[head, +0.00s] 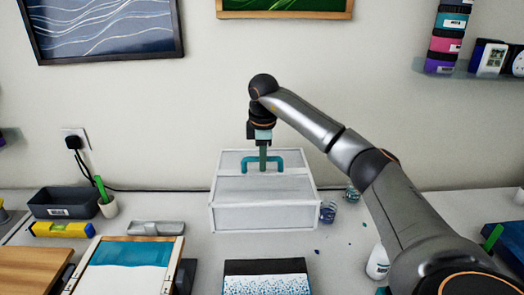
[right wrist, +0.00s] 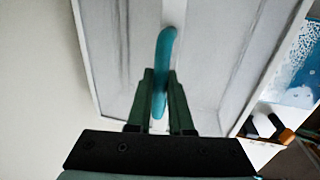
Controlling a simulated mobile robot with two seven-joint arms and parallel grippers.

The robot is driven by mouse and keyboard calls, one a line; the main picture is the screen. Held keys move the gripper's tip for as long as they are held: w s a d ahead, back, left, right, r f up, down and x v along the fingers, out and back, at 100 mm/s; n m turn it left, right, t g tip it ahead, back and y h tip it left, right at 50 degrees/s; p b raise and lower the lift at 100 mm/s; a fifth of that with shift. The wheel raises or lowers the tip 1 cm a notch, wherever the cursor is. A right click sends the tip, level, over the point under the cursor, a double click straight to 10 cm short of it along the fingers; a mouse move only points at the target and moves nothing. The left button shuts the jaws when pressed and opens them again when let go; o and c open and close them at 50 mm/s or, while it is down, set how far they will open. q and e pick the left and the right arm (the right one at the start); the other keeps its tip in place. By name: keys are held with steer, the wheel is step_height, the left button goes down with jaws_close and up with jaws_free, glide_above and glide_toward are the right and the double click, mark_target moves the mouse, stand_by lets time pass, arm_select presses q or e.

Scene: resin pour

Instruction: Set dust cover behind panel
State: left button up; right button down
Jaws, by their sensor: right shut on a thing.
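The dust cover (head: 263,215) is a pale translucent box with a teal handle (head: 277,158) on top. It is at the back middle of the table in the head view, close to the wall. My right gripper (head: 263,168) points down from above and is shut on the teal handle. In the right wrist view the two green fingers (right wrist: 161,105) are on either side of the handle, with the cover (right wrist: 215,60) beyond. I cannot tell if the cover's base touches the table. A panel with blue speckles (head: 265,284) lies in front of the cover. My left gripper is not in view.
A teal-and-white panel (head: 125,265) lies at the left, near a wooden board (head: 30,270). A grey bin (head: 64,203), a yellow level (head: 62,229) and a grey tool (head: 156,228) are behind. Small jars (head: 328,212) stand close to the cover's right side; a white bottle (head: 378,262) is farther right.

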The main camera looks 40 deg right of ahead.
mark_target(263, 173)
steer(key=shift+w+d, duration=0.2)
steer(key=shift+f, duration=0.65)
step_height(263, 173, down, 4)
steer(key=shift+r+b, duration=0.15)
steer(key=shift+b, duration=0.4)
steer(key=shift+f+b, duration=0.6)
steer(key=shift+f, duration=0.75)
steer(key=c, duration=0.7)
jaws_free()
steer(key=shift+f, duration=0.1)
steer(key=shift+c, duration=0.2)
